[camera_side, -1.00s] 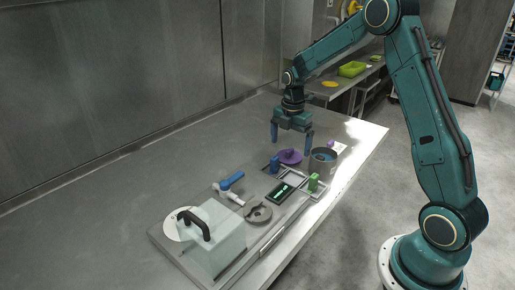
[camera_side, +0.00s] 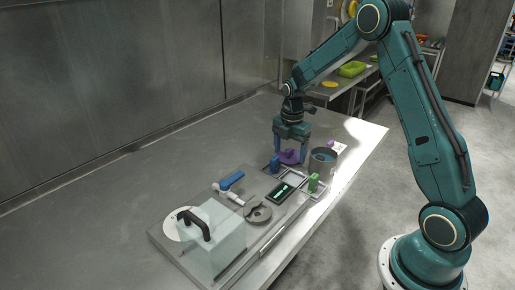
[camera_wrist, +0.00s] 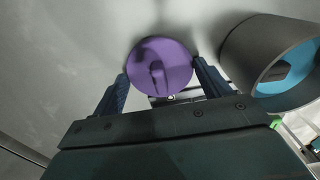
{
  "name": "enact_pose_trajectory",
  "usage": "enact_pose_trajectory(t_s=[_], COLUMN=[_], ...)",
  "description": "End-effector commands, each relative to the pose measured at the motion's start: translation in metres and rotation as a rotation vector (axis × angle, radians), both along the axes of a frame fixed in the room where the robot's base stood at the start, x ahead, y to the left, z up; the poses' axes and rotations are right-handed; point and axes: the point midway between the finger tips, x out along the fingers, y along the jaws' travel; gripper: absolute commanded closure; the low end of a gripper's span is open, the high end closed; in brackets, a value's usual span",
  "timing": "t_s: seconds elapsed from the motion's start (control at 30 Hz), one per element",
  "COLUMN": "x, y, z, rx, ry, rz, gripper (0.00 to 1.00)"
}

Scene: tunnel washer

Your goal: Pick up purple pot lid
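The purple pot lid (camera_side: 291,157) lies on the metal table, beside a grey pot. In the wrist view the round purple lid (camera_wrist: 159,67) shows with its raised handle near the middle. My gripper (camera_side: 290,158) is lowered over the lid, with its fingers apart on either side of it in the side view. In the wrist view my gripper (camera_wrist: 160,82) is open, one blue finger to the left of the lid and one to the right. Whether the fingertips touch the lid or its handle cannot be told.
The grey pot (camera_side: 322,161) with a blue inside stands close to the right finger. The table at left is clear.

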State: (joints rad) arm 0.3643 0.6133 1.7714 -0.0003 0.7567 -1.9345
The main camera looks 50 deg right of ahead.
Motion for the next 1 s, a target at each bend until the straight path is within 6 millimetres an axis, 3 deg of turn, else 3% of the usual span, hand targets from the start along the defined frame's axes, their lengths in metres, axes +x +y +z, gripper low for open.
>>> enact_pose_trajectory(t_s=[0.1,0.63,0.87,1.0], x=[0.0,0.001,0.0,0.001], y=[0.0,0.0,0.0,0.0], z=[0.0,0.007,0.032,0.057], rx=[0.0,-0.001,-0.001,-0.002], ry=[0.0,-0.002,-0.003,-0.005], rz=[0.0,0.0,0.0,0.0], gripper=[0.46,0.46,0.46,0.46])
